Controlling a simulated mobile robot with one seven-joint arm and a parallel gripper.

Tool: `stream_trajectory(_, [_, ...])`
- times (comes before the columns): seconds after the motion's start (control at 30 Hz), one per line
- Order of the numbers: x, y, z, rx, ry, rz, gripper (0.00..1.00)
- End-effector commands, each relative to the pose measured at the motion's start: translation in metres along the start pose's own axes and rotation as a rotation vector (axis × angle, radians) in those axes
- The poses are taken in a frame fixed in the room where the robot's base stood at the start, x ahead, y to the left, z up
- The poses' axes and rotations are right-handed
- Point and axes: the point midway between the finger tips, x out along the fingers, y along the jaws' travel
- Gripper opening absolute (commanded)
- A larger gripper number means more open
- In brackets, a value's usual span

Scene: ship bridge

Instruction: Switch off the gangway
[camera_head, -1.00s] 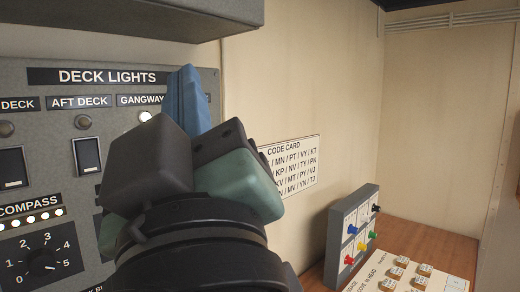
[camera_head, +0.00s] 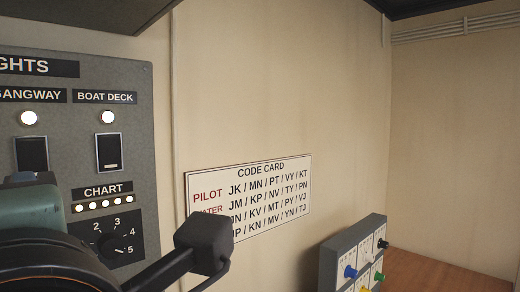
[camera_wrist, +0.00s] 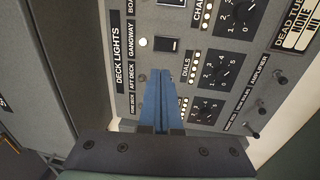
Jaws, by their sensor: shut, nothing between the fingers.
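The gangway switch (camera_head: 32,154) is a dark rocker in a pale frame under the GANGWAY label (camera_head: 28,95). Its lamp (camera_head: 28,118) is lit. In the wrist view the gangway switch (camera_wrist: 168,44) and its lit lamp (camera_wrist: 143,42) lie just beyond my fingertips. My gripper (camera_wrist: 159,72) has its blue fingers shut together and empty, over the aft deck column, whose switch they hide. I cannot tell whether the tips touch the panel.
The boat deck switch (camera_head: 109,151) with a lit lamp (camera_head: 108,117) is right of the gangway switch. A chart dial (camera_head: 116,243) sits below. A code card (camera_head: 250,198) hangs on the wall. A grey box with coloured knobs (camera_head: 350,258) stands at the right.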

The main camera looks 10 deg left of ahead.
Motion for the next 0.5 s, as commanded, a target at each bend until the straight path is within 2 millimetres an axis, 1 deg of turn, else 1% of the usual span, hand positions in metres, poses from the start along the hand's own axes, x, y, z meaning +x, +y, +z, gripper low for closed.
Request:
stream_trajectory(0.27, [0.002, 0.002, 0.001, 0.004, -0.001, 0.002, 0.00])
stream_trajectory(0.5, [0.012, 0.006, 0.002, 0.009, 0.003, 0.000, 0.00])
